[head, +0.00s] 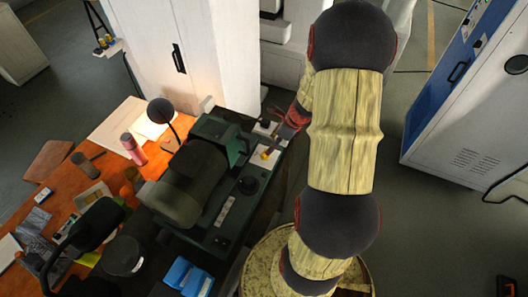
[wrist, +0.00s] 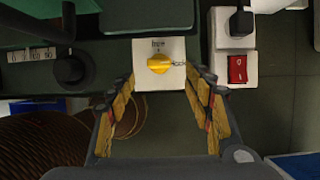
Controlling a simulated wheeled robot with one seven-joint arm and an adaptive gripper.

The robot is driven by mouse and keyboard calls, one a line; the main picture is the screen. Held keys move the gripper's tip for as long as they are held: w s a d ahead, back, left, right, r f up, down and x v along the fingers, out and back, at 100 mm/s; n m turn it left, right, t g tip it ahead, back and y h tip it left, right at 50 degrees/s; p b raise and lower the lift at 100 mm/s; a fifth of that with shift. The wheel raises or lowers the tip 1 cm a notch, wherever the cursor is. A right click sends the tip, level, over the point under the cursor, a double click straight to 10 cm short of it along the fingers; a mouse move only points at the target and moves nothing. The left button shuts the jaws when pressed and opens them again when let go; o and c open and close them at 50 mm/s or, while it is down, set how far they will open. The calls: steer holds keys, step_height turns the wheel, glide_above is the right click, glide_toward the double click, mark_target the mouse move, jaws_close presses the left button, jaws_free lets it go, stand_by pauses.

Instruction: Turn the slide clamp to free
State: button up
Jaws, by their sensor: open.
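The slide clamp shows as a yellow knob (wrist: 159,64) on a white plate (wrist: 143,82) in the wrist view. Its slimmer side points right in that picture, near a small grey chain-like piece. A small dark label stands above the knob, too small to read surely. My gripper (wrist: 163,80) is open and empty, with its fingers on the left and right of the plate and the knob between and just beyond the tips. In the head view, my gripper (head: 279,142) is close to the yellow knob (head: 264,156) at the machine's right edge.
A red rocker switch (wrist: 237,69) sits on a white box right of the plate. A black knob (wrist: 70,70) and a numbered strip (wrist: 30,55) are at left. The dark green machine (head: 190,180) stands beside a cluttered orange bench (head: 60,185). A white cabinet (head: 215,50) rises behind.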

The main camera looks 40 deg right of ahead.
steer(key=x, duration=0.7)
steer(key=shift+w+f+b, duration=0.1)
steer(key=shift+f+b, duration=0.1)
steer(key=shift+b, duration=0.2)
steer(key=shift+a, duration=0.1)
steer(key=shift+c, duration=0.3)
steer(key=c, duration=1.1)
